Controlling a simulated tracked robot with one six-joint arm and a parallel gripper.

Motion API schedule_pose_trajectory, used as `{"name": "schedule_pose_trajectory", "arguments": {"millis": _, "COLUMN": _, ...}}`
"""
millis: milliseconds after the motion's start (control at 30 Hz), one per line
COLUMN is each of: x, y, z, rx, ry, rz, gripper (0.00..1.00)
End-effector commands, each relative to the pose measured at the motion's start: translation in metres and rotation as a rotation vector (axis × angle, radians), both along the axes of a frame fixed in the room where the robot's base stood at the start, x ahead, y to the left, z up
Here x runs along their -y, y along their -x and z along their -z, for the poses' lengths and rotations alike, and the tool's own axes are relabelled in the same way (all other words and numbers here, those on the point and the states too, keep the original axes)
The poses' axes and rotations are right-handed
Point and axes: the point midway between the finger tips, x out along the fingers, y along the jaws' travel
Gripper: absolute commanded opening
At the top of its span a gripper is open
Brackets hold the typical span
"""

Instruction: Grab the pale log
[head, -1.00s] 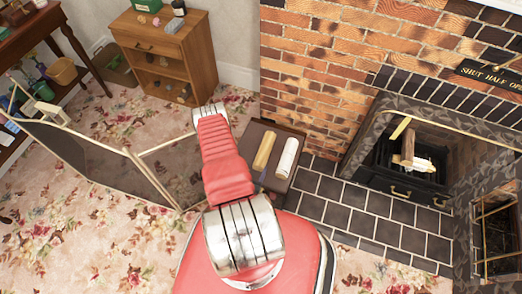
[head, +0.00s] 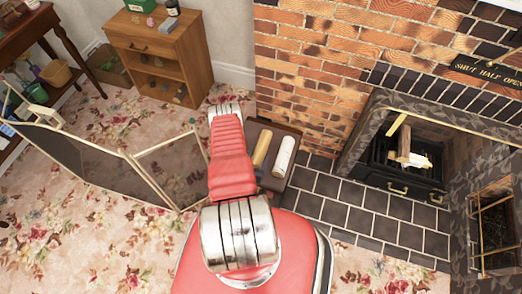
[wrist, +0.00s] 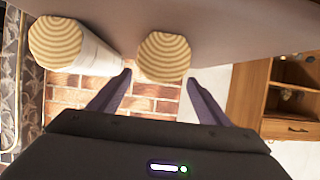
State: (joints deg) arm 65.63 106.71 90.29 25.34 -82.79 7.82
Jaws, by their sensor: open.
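Two logs lie side by side on a dark box-like stand (head: 290,131) by the brick wall. One is a pale yellow-tan log (head: 262,148), partly behind my arm in the head view. The other is a whitish log (head: 284,157) to its right. In the wrist view, the tan log's ringed end (wrist: 164,57) faces me between my fingertips, and the whitish log (wrist: 88,52) lies to the left. My gripper (wrist: 158,78) is open, with a finger on either side of the tan log's end. Whether the fingers touch it, I cannot tell. The head view hides my gripper behind my arm.
A fireplace grate (head: 400,180) holding wood stands at the right, beyond the dark hearth tiles (head: 360,215). A folding mesh screen (head: 85,160) stands on the carpet at the left. A small wooden cabinet (head: 155,60) stands behind.

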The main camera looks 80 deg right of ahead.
Motion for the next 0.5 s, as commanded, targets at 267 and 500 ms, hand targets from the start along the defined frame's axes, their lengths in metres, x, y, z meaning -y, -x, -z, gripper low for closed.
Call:
{"name": "schedule_pose_trajectory", "arguments": {"millis": 267, "x": 0.0080, "y": 0.0008, "z": 0.0032, "rx": -0.001, "ry": -0.001, "rz": 0.000, "gripper": 0.71}}
{"name": "schedule_pose_trajectory", "arguments": {"millis": 500, "x": 0.0108, "y": 0.0016, "z": 0.0040, "rx": -0.001, "ry": 0.000, "rz": 0.002, "gripper": 0.71}}
